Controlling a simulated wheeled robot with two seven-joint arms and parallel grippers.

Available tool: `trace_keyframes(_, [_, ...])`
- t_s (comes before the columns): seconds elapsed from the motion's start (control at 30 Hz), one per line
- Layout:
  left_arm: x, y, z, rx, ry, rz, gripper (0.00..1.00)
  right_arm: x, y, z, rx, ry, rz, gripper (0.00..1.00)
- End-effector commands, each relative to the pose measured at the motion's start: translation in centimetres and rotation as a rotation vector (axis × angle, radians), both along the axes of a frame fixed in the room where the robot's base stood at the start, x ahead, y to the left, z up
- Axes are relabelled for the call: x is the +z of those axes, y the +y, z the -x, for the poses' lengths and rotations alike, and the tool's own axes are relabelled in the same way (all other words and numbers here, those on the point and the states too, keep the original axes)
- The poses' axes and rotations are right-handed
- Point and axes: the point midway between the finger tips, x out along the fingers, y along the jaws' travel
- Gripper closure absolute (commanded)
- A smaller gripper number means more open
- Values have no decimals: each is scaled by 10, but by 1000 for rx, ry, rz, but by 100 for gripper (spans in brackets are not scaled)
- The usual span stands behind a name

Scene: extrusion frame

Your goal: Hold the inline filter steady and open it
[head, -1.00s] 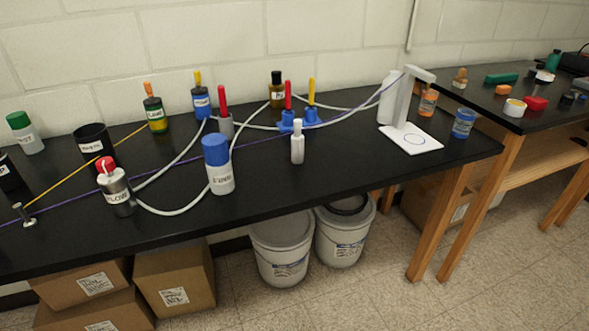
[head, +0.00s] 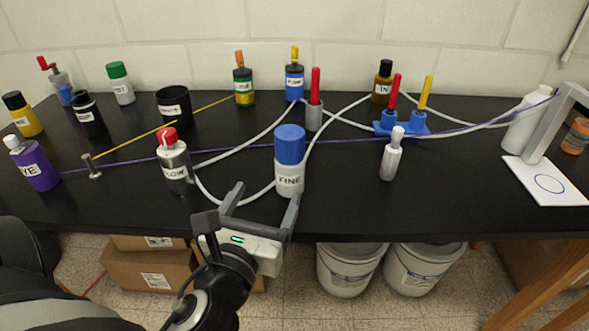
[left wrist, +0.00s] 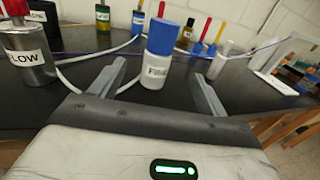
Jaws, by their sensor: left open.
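The inline filter appears to be the white cylinder with a blue cap and a label that seems to read FINE (head: 289,180). It stands upright on the black bench near the front edge, with pale hose running to it. My left gripper (head: 265,198) is open and empty just in front of it. In the left wrist view the filter (left wrist: 157,70) stands beyond and between the two spread fingers (left wrist: 160,76), apparently not touched. My right gripper is not in view.
A metal FLOW cylinder with a red top (head: 175,162) stands to the left. A white bottle (head: 391,158) stands to the right, with a blue valve block (head: 401,125) behind it. A purple cord (head: 235,146) and a yellow cord (head: 135,136) cross the bench.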

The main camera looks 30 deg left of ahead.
Motion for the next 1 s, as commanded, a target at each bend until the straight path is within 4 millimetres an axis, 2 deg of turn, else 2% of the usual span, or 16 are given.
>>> trace_keyframes(0.13, [5,10,-31,0,-4,-2,25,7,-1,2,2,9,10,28])
trace_keyframes(0.33, [3,21,-69,0,-2,2,25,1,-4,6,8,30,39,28])
trace_keyframes(0.63, [1,29,-93,0,1,4,25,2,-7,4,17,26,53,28])
trace_keyframes(0.9, [1,39,-131,0,0,4,25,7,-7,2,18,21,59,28])
trace_keyframes(1.0, [1,41,-137,-1,0,5,25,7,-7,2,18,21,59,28])
